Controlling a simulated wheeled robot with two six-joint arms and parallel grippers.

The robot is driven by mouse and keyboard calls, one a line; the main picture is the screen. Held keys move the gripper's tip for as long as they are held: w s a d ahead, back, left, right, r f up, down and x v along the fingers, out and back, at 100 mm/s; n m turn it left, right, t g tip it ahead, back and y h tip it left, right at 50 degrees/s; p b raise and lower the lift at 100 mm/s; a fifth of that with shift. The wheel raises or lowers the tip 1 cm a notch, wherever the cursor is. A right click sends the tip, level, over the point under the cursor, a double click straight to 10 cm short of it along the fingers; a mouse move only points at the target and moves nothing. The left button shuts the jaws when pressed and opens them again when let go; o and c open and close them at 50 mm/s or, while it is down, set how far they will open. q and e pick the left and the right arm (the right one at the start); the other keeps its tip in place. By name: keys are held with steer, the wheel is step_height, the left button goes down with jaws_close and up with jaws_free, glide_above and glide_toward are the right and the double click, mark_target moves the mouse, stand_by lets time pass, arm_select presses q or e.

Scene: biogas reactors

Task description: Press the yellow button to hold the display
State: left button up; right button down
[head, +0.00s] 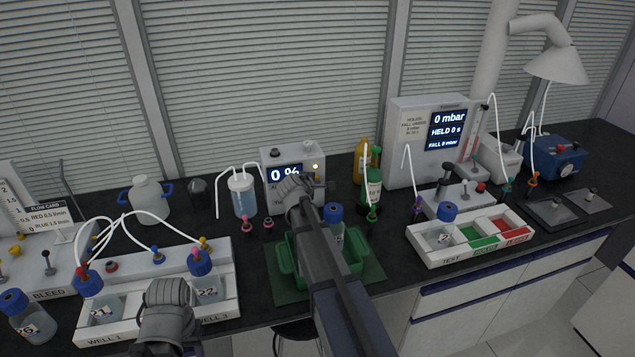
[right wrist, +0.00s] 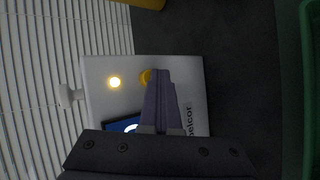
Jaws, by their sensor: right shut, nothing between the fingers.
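The yellow button (right wrist: 146,77) is on the front of a white meter (right wrist: 193,92), seen sideways in the right wrist view. A glowing yellow lamp (right wrist: 115,82) is beside it. In the head view the meter (head: 268,158) stands at the back of the bench, its display (head: 284,173) reading 0 %. My right gripper (right wrist: 158,78) is shut and empty, its fingertips at the button and partly covering it. I cannot tell whether they touch. My left wrist (head: 166,305) is over the front left of the bench, and its fingers are hidden.
A green tub (head: 284,256) is below my right arm. A white tray (head: 425,250) is further right, and a well rack (head: 226,312) at left.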

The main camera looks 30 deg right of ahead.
steer(key=shift+s, duration=0.1)
steer(key=s, duration=0.2)
steer(key=s+a, duration=0.1)
steer(key=s, duration=0.2)
steer(key=shift+s+a, duration=0.25)
steer(key=shift+s, duration=0.15)
steer(key=shift+w+a, duration=0.1)
stand_by(0.4)
